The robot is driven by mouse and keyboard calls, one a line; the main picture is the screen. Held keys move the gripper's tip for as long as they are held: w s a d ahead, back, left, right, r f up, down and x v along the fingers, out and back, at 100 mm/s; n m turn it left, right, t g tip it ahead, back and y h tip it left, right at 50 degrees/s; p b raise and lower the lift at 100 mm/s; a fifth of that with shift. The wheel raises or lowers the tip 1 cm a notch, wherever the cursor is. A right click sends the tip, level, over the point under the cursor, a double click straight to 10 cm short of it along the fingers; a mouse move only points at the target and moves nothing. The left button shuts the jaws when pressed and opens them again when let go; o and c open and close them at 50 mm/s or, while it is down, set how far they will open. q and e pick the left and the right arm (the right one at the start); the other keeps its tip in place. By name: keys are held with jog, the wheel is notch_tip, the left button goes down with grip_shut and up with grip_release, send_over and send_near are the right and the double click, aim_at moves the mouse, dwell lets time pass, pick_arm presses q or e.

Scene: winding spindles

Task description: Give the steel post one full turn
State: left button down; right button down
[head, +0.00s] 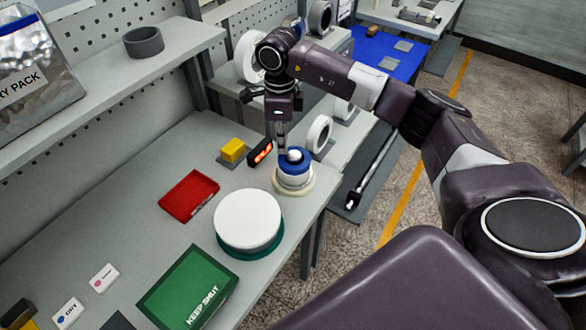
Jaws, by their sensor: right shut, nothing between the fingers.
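A small round spindle (293,178) stands near the table's right edge, with a pale base, a white body and a blue ring on top. A short light tip (294,155) rises from its middle; it may be the steel post, but I cannot tell for sure. My right gripper (281,142) points down just behind and left of this tip. It is shut and empty. Whether its fingers touch the spindle is not clear. My left gripper is not in view.
A large white drum on a green base (247,221) stands close by in front. A small dark display with red digits (260,152), a yellow block (233,150), a red tray (189,196) and a green box (188,287) are on the table (110,225). A shelf runs along the left.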

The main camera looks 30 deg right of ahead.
jog(key=shift+w, duration=0.2)
jog(key=shift+w+a, duration=0.1)
jog(key=shift+r+p, duration=1.7)
jog(key=shift+r, duration=1.35)
jog(key=shift+m, duration=0.3)
